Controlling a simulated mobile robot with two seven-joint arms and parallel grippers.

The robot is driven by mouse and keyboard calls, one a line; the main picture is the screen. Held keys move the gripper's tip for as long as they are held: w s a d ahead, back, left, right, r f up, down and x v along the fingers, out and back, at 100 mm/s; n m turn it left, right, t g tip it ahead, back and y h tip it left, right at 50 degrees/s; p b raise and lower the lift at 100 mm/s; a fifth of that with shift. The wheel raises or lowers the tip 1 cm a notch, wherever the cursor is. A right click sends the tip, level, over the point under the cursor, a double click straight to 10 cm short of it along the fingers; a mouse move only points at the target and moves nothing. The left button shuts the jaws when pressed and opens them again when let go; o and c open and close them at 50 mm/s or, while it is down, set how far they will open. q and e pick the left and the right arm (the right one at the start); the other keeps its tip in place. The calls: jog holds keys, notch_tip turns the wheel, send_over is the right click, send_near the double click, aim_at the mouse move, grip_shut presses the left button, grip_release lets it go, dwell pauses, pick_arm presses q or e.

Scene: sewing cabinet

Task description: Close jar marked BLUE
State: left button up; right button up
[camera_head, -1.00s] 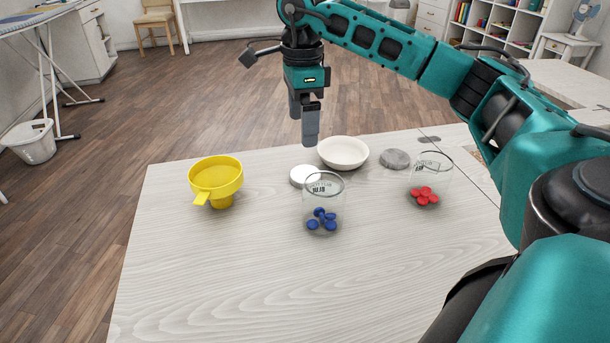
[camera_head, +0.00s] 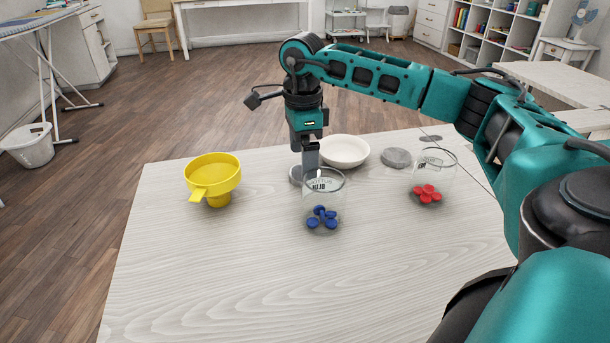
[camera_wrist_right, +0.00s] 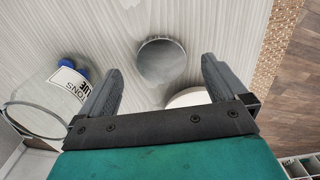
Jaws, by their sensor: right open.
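The clear jar labelled BLUE (camera_head: 324,205) stands upright and uncovered on the table, with several blue buttons (camera_head: 322,217) inside. It also shows at the left of the wrist view (camera_wrist_right: 40,105). A round grey lid (camera_wrist_right: 160,62) lies flat just behind the jar; in the head view it is mostly hidden by my gripper (camera_head: 296,175). My right gripper (camera_head: 307,167) points down over this lid, open and empty. In the wrist view the lid lies between and beyond the two spread fingers, and I see no contact. My left gripper is not in view.
A white bowl (camera_head: 345,151) stands close behind the gripper. A second clear jar (camera_head: 434,177) with red buttons stands to the right, near another grey lid (camera_head: 396,158). A yellow funnel (camera_head: 213,178) stands at the left. The front of the table (camera_head: 270,285) is clear.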

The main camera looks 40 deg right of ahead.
notch_tip(320, 180, down, 3)
jog(key=shift+r+b, duration=0.1)
jog(key=shift+b, duration=0.2)
jog(key=shift+c, duration=0.5)
jog(key=c, duration=1)
notch_tip(320, 180, up, 20)
jog(key=p, duration=0.5)
jog(key=shift+p, duration=0.4)
